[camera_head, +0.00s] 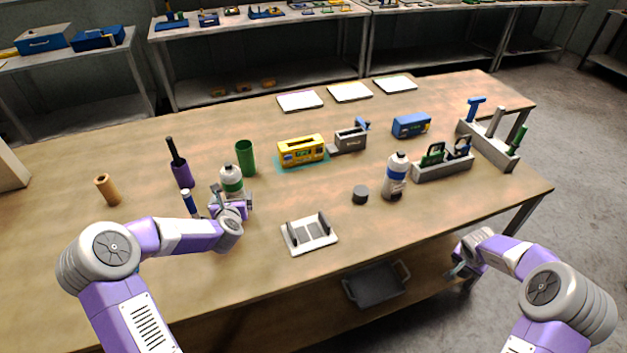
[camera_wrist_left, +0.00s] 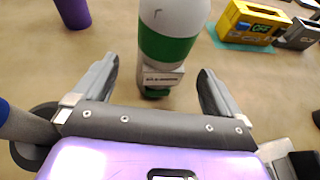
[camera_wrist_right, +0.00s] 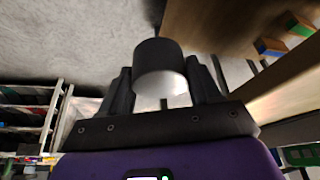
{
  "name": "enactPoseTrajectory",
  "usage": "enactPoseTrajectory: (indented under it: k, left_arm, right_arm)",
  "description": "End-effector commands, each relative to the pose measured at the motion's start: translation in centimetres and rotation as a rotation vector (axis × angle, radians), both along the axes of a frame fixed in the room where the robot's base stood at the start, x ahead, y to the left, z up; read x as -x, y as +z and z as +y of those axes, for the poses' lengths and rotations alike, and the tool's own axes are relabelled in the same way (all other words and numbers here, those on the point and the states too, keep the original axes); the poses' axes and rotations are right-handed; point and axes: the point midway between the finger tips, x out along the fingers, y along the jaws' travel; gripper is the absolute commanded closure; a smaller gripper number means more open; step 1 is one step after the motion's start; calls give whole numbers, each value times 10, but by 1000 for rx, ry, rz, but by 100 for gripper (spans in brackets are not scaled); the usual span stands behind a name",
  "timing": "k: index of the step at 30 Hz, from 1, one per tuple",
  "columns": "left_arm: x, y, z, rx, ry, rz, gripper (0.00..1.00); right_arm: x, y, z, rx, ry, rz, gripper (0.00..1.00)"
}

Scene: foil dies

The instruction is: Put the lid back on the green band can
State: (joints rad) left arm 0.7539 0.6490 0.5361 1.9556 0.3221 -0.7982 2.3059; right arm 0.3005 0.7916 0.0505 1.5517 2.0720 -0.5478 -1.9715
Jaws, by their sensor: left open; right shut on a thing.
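The green band can (camera_head: 232,186), white with a green band, stands upright on the table at left centre. In the left wrist view the green band can (camera_wrist_left: 168,45) is ahead of and between the fingers, with a small label low on it. My left gripper (camera_head: 232,203) is open, its fingers on either side, with no contact visible. My right gripper (camera_head: 462,263) is off the table's front right edge, shut on a dark round lid (camera_wrist_right: 158,68) with a pale underside. Another dark round lid (camera_head: 360,194) lies on the table beside a second white can (camera_head: 396,177).
A yellow box (camera_head: 301,151) is behind. A white tray (camera_head: 309,235) lies front centre. A grey organiser (camera_head: 443,167) stands right.

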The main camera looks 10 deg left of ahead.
Motion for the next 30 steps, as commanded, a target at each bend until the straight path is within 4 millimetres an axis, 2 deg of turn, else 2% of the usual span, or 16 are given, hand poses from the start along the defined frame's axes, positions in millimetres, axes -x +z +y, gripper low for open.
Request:
enactPoseTrajectory:
  k: [4,17,24,30]
  left_arm:
    - [-12,-5,4,-1,0,-1,1]
    - [-17,-9,6,0,0,0,1]
    - [-44,-25,15,0,1,-1,1]
    - [-56,-31,20,0,0,-1,1]
  right_arm:
    - [0,0,0,0,0,0,65]
    - [0,0,0,0,0,0,65]
    - [0,-1,0,0,0,0,65]
    - [0,-1,0,0,0,0,65]
